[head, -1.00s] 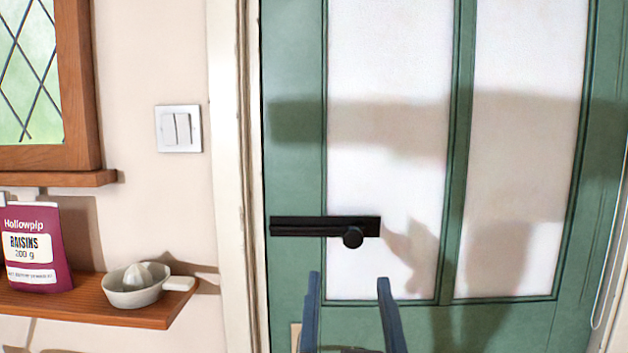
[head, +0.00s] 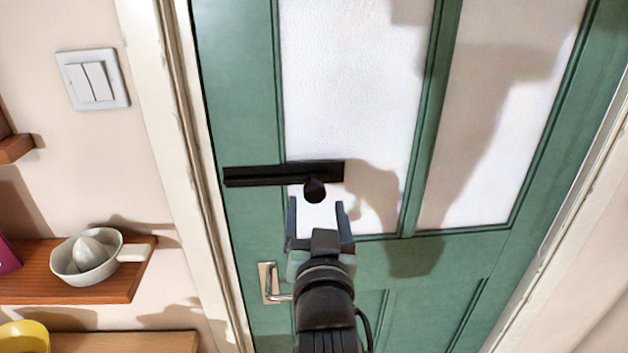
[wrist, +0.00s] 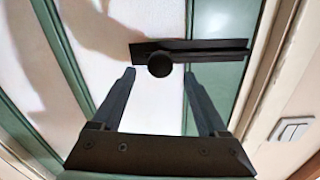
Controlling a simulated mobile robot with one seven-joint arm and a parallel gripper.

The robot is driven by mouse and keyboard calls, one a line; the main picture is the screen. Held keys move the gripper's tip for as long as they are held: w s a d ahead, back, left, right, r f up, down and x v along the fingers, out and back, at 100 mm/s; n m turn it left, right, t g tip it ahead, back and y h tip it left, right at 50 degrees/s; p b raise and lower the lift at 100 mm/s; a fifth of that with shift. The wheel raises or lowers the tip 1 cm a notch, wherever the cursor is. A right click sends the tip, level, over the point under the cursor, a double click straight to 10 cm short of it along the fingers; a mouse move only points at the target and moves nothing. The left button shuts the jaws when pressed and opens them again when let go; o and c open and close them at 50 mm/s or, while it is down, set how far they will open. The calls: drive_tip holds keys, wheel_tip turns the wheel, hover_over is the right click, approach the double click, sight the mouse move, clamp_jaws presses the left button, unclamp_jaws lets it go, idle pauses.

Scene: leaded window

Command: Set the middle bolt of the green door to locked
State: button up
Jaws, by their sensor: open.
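The green door (head: 240,90) stands shut in its cream frame. Its black middle bolt (head: 255,176) lies across the door's left edge and pale panel, with a round knob (head: 315,190) at the bar's right part. In the wrist view the bolt (wrist: 205,48) and knob (wrist: 160,64) show too, the knob lying beyond and between the fingertips. My gripper (head: 318,208) is open and empty, just below the knob in the head view. In the wrist view my gripper (wrist: 158,76) has a finger on each side of the knob; whether they touch it I cannot tell.
A metal door handle (head: 272,285) sits low on the door, left of my arm. A white switch (head: 92,80) is on the wall. A shelf (head: 120,285) with a citrus juicer (head: 90,257) stands left of the frame, with a yellow thing (head: 25,337) below.

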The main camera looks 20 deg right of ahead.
sight(315, 195)
drive_tip(key=shift+p+x, duration=0.8)
drive_tip(key=shift+x, duration=2.25)
clamp_jaws()
